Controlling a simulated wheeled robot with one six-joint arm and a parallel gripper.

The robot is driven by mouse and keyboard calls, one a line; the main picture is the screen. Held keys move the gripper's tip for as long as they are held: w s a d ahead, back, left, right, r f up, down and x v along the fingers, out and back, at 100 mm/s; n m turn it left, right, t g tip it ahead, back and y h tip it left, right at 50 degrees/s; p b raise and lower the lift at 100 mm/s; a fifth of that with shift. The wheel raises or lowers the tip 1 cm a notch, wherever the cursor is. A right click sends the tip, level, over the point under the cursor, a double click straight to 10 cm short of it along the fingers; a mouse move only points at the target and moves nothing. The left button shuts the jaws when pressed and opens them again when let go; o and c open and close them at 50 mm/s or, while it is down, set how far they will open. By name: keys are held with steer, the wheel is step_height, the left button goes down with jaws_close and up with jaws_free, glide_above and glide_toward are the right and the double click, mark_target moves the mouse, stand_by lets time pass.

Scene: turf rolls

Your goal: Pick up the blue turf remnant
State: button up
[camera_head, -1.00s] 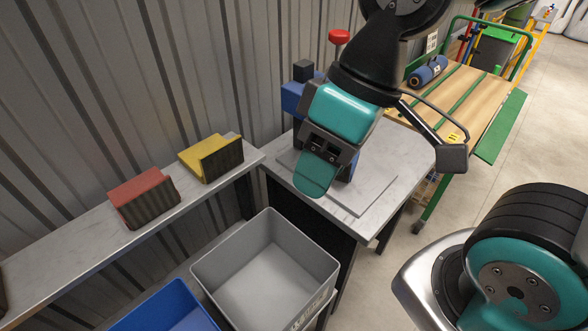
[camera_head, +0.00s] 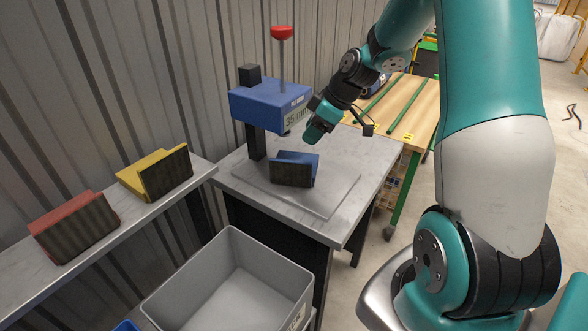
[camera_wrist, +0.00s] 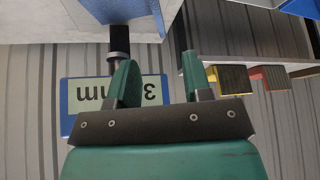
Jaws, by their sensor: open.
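The blue turf remnant (camera_head: 296,168) is an L-shaped piece with a dark ribbed face. It stands on the flat grey plate (camera_head: 330,190) of the blue thickness gauge (camera_head: 268,105), in front of its black post. My gripper (camera_head: 312,137) is above and slightly right of the remnant, apart from it. In the wrist view, my gripper (camera_wrist: 158,62) has two green fingers spread with nothing between them. A blue textured surface at the top of that view is probably the remnant (camera_wrist: 112,8), partly cut off.
A yellow remnant (camera_head: 160,174) and a red remnant (camera_head: 75,227) stand on the shelf at left. A grey bin (camera_head: 232,290) is below the gauge table. The gauge's red-topped rod (camera_head: 282,60) rises near my gripper. A wooden cart (camera_head: 410,100) stands behind.

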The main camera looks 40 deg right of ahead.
mark_target(291, 161)
steer(key=x, duration=0.6)
steer(key=shift+w+a+f+p, duration=0.15)
steer(key=shift+f+p, duration=0.1)
steer(key=shift+p, duration=0.15)
steer(key=x, duration=0.2)
steer(key=p+x, duration=0.1)
steer(key=x, duration=0.1)
steer(key=shift+w+f+p, duration=0.1)
steer(key=shift+f+p, duration=0.2)
steer(key=shift+f, duration=0.15)
steer(key=shift+w+f, duration=0.1)
steer(key=shift+f, duration=0.1)
steer(key=shift+f+b, duration=0.25)
steer(key=shift+b, duration=0.1)
jaws_close()
